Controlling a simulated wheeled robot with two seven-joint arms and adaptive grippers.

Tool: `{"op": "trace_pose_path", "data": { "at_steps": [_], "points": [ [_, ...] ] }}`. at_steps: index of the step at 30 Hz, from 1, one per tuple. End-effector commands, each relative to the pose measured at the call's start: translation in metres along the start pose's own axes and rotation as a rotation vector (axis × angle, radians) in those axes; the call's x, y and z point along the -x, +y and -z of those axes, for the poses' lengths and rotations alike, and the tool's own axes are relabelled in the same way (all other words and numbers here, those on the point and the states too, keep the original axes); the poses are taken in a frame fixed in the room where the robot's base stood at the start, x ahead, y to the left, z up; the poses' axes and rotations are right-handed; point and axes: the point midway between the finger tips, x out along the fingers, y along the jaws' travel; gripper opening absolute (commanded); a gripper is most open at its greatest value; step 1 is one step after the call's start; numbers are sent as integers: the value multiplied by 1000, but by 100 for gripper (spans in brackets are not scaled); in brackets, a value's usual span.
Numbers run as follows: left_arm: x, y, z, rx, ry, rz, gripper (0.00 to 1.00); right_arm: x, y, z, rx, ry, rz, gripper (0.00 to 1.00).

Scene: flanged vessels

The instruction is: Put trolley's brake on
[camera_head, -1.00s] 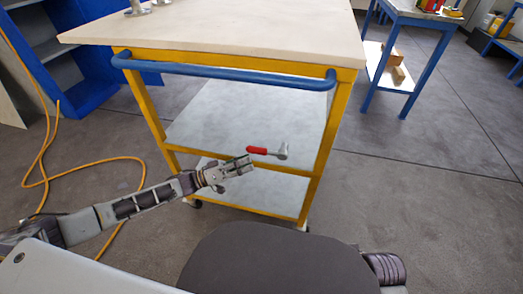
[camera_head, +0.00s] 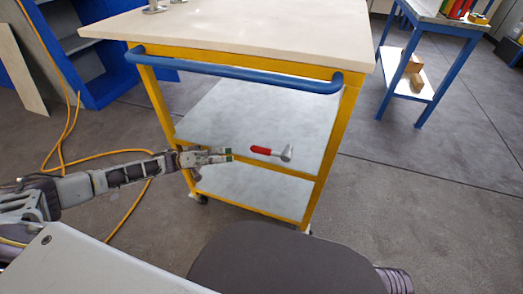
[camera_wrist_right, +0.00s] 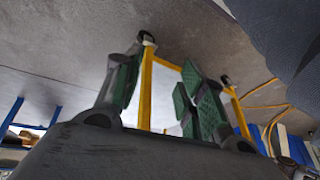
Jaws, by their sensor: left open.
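The trolley has yellow legs, a blue push handle (camera_head: 232,72) and a pale top (camera_head: 260,35). Its brake lever has a red grip (camera_head: 261,150) and a grey pivot (camera_head: 287,153). It lies nearly level at the yellow cross rail, with its red end pointing left. My left gripper (camera_head: 230,155) is open and empty, just left of the red end, with a small gap between. My right gripper (camera_wrist_right: 162,68) is open in the right wrist view, with green pads; the trolley's yellow leg (camera_wrist_right: 146,88) shows beyond them, upside down. The brake lever cannot be made out there.
An orange cable (camera_head: 125,215) lies on the floor at left, by a blue shelf unit (camera_head: 95,70). A blue-legged table (camera_head: 440,60) stands at the back right. Metal flanged parts (camera_head: 155,5) sit on the trolley's top. The floor right of the trolley is clear.

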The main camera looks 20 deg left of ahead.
Motion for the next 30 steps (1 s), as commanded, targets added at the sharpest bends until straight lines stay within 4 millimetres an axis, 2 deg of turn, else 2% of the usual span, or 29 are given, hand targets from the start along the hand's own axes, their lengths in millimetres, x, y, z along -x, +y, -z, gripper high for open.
{"op": "trace_pose_path", "data": {
  "at_steps": [11, 25, 30],
  "points": [
    [-12, 0, 0, -1, 0, -2, 44, -3, 0, -1, -1, 4, 3, 40],
    [-69, 0, -1, 0, 0, -2, 44, -18, -1, 1, -9, 46, 18, 40],
    [-91, 0, 0, -1, 0, -3, 44, -29, -3, -6, -16, 50, 29, 40]
  ]
}}
